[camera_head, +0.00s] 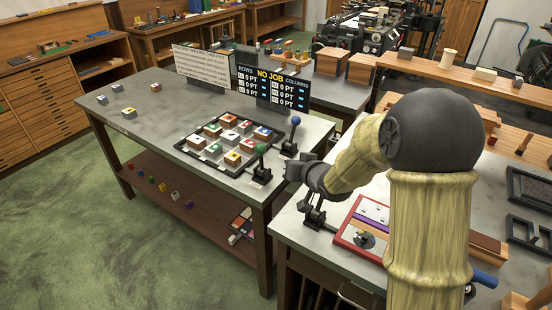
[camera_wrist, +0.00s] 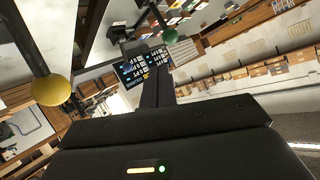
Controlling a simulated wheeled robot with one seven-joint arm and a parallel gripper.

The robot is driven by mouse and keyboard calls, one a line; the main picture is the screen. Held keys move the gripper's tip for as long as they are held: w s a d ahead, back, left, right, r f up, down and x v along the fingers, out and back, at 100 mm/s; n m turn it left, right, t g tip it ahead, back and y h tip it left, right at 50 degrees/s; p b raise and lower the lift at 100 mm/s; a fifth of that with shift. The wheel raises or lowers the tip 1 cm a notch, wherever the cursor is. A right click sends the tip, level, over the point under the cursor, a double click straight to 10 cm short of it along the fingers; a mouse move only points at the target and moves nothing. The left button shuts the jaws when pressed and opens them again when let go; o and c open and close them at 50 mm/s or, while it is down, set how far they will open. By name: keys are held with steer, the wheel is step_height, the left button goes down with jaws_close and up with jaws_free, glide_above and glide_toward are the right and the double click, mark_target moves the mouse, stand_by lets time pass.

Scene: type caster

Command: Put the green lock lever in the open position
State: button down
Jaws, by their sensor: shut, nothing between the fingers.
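The green lock lever has a round green knob (camera_head: 260,149) on a dark stem, standing roughly upright from a small black base at the front right corner of the grey table. The green knob also shows in the wrist view (camera_wrist: 170,36), at top centre, beyond my fingertips. My gripper (camera_head: 291,172) is just right of the lever in the head view, over the gap between the two tables. Its fingers (camera_wrist: 158,86) are together and empty in the wrist view. I see no contact between it and the green lever. No marking of open or closed is readable.
A blue-knobbed lever (camera_head: 295,121) stands behind the green one. A tray of coloured blocks (camera_head: 203,154) lies left of it, with a scoreboard (camera_head: 274,89) behind. A yellow knob (camera_wrist: 51,90) is close at left in the wrist view. A black lever base (camera_head: 316,216) sits below my gripper.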

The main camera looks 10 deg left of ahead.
steer(key=s+d+f+m+g+h, duration=0.25)
steer(key=s+d+h, duration=0.25)
steer(key=s+d, duration=0.6)
steer(key=s+d+f+g+h, duration=0.1)
steer(key=s+d+g+h, duration=0.1)
steer(key=s+d+g, duration=0.3)
steer(key=s+d, duration=0.4)
steer(key=s, duration=0.5)
steer(key=shift+s+f+g, duration=0.2)
steer(key=shift+s+g, duration=0.05)
steer(key=shift+g, duration=0.1)
steer(key=shift+w+m, duration=0.15)
steer(key=shift+m, duration=0.1)
